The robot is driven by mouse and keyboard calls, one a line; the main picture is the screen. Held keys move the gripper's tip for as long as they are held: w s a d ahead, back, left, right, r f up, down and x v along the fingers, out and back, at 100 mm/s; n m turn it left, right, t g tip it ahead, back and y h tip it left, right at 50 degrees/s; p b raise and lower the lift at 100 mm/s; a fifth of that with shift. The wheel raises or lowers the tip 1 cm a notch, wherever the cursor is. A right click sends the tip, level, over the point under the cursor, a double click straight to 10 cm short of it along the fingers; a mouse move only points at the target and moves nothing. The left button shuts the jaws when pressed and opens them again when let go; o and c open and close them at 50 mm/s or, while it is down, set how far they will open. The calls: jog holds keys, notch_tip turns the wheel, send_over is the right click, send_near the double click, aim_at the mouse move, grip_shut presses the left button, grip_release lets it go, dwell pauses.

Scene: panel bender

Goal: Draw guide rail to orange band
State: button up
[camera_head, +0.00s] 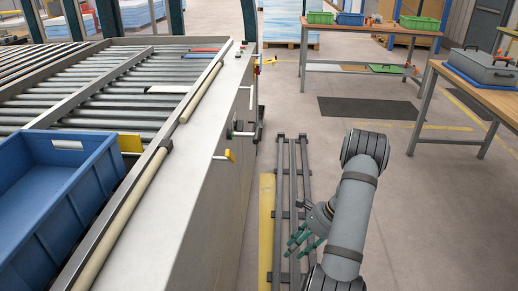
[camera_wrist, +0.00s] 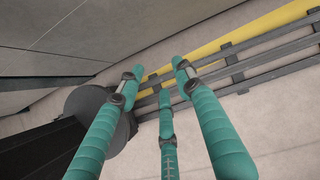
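A long cream bar (camera_head: 120,218) runs along the near edge of the roller conveyor. A second cream length (camera_head: 202,93) lies farther along the same edge. I cannot tell which part is the guide rail. A yellow handle (camera_head: 230,155) sticks out from the grey side panel, with a dark-ended rod (camera_head: 240,134) beyond it. No orange band can be made out. My gripper (camera_head: 301,240) is low, over the floor rails and to the right of the panel, apart from these parts. In the wrist view, its teal fingers (camera_wrist: 160,75) are spread with nothing between them.
A blue crate (camera_head: 57,200) sits on the conveyor rollers (camera_head: 120,92) at left. Dark floor rails (camera_head: 279,215) run beside a yellow strip (camera_head: 266,225). Workbenches (camera_head: 360,29) stand at the back and right. The floor between the rails and benches is mostly clear.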

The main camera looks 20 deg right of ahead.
aim_at(256, 142)
jog(key=w+d+n+t+h+b, duration=0.2)
jog(key=w+d+n+h+b, duration=0.15)
jog(key=w, duration=0.45)
jog(key=w+d+n+t+h+b, duration=0.1)
jog(key=w+d+n+h+b, duration=0.3)
jog(key=w, duration=0.3)
jog(key=w+a+r+n+t+h+b, duration=0.2)
jog(key=w+a+r+n+t, duration=0.1)
jog(key=r, duration=0.5)
jog(key=w+a+r+n+t+h+b, duration=0.2)
jog(key=w+r, duration=0.3)
jog(key=r, duration=0.4)
jog(key=w+a+r+n+t+h+b, duration=0.2)
jog(key=w+a+r+n+t+h, duration=0.1)
jog(key=r, duration=0.5)
jog(key=shift+w+a+r+n+t, duration=0.4)
jog(key=shift+w+a+n+t, duration=0.25)
jog(key=shift+t, duration=0.35)
jog(key=shift+w+d+r, duration=0.15)
jog(key=shift+d, duration=0.05)
jog(key=shift+w+d, duration=0.2)
jog(key=shift+w, duration=0.1)
jog(key=p+x, duration=0.1)
jog(key=x, duration=0.5)
jog(key=shift+w+d, duration=0.1)
jog(key=shift+w, duration=0.2)
jog(key=shift+c, duration=0.6)
